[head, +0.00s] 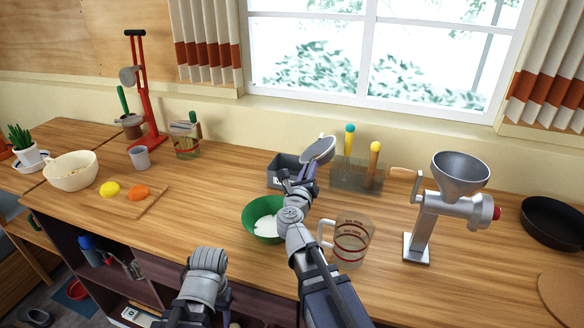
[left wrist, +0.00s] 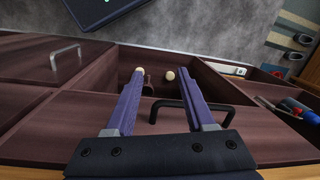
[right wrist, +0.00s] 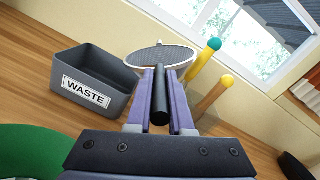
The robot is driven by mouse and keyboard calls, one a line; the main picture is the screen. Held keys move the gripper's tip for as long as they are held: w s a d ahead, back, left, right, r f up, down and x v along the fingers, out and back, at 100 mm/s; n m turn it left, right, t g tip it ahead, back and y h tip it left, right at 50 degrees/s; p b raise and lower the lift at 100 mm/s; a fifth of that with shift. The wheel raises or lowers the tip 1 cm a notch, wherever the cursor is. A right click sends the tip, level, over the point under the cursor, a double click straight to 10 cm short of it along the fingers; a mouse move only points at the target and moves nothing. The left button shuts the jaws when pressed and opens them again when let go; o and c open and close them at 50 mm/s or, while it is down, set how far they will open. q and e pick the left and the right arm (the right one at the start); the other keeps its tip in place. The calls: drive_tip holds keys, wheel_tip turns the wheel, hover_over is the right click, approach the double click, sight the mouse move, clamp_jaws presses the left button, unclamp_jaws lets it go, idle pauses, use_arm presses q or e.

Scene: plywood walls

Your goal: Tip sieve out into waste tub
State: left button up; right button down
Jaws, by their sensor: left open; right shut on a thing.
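The sieve (head: 318,150) has a round mesh head with a pale rim and a dark handle. In the right wrist view the sieve (right wrist: 160,57) is tilted, its mesh facing me. My right gripper (right wrist: 160,100) is shut on its handle; the right gripper (head: 300,182) hides part of it in the head view. The grey waste tub (head: 282,165) stands at the back, just left of the sieve head; its WASTE label shows in the right wrist view (right wrist: 88,90). My left gripper (left wrist: 152,78) is open and empty, over open drawers below the counter.
A green bowl (head: 262,232) with white contents stands in front of the tub, beside my right arm. A glass jug (head: 352,243), a metal grinder (head: 445,195) and a stand with two colored-knob tools (head: 357,176) are to the right.

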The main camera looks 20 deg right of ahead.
drive_tip(key=shift+w+a+f, duration=0.1)
drive_tip(key=shift+a, duration=0.05)
drive_tip(key=shift+n, duration=0.3)
drive_tip(key=shift+w+a+r, duration=0.1)
drive_tip(key=shift+a+r, duration=0.1)
drive_tip(key=shift+n, duration=0.3)
drive_tip(key=shift+w+a+r+n+p, duration=0.2)
drive_tip(key=shift+a+n+p, duration=0.15)
drive_tip(key=shift+n+p, duration=0.05)
drive_tip(key=shift+w+a+r+n, duration=0.15)
drive_tip(key=shift+a+r+n, duration=0.15)
drive_tip(key=shift+n, duration=0.6)
drive_tip(key=shift+w+a+r+n+p, duration=0.2)
drive_tip(key=shift+w+a+n+p, duration=0.15)
drive_tip(key=shift+n, duration=0.45)
drive_tip(key=shift+w+a+r+n+p, duration=0.1)
drive_tip(key=shift+a+r+n+p, duration=0.25)
drive_tip(key=shift+n, duration=0.45)
idle(0.7)
